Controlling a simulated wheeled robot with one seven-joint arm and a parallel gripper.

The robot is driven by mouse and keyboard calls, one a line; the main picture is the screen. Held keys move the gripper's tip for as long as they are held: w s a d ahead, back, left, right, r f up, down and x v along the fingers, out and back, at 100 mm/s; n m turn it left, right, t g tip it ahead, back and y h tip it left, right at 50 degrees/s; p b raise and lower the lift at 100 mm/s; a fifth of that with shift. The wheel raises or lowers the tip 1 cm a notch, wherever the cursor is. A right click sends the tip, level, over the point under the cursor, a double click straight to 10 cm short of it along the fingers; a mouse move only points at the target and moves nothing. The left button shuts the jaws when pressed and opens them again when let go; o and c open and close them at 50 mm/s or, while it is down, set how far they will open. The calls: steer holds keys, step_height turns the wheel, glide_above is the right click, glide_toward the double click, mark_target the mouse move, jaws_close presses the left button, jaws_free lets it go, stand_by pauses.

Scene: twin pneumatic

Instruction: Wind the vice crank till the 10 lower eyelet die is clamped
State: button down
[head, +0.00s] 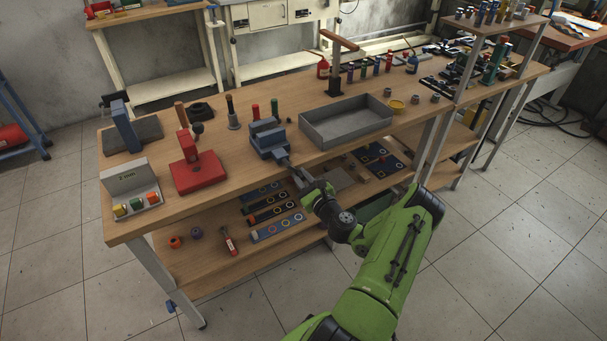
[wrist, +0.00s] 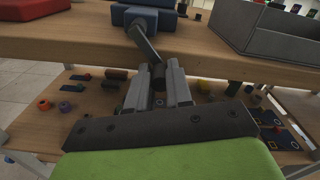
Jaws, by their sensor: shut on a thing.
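A blue-grey bench vice (head: 268,138) stands at the front edge of the wooden workbench, and its lower front shows at the top of the wrist view (wrist: 150,17). Its crank (wrist: 145,42) sticks out over the front edge, tilted down to the right in the wrist view, with a dark handle (wrist: 158,76) at its end. My gripper (head: 302,180) is shut on the crank handle, one finger on each side of it in the wrist view (wrist: 157,84). I cannot make out the 10 lower eyelet die or whether the jaws touch it.
A grey open tray (head: 345,140) stands right of the vice. A red press-like tool (head: 198,172) and a case with coloured pieces (head: 130,190) stand to its left. The lower shelf (head: 200,265) beneath the crank holds several small parts. Floor in front is clear.

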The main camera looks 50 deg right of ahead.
steer(key=shift+r+m, duration=0.1)
steer(key=shift+m, duration=0.4)
steer(key=c, duration=1.1)
jaws_free()
steer(key=shift+a, duration=0.1)
steer(key=p+v, duration=0.2)
steer(key=v, duration=1.3)
steer(key=shift+s+a+p, duration=0.2)
steer(key=shift+s+p, duration=0.1)
steer(key=shift+p, duration=0.05)
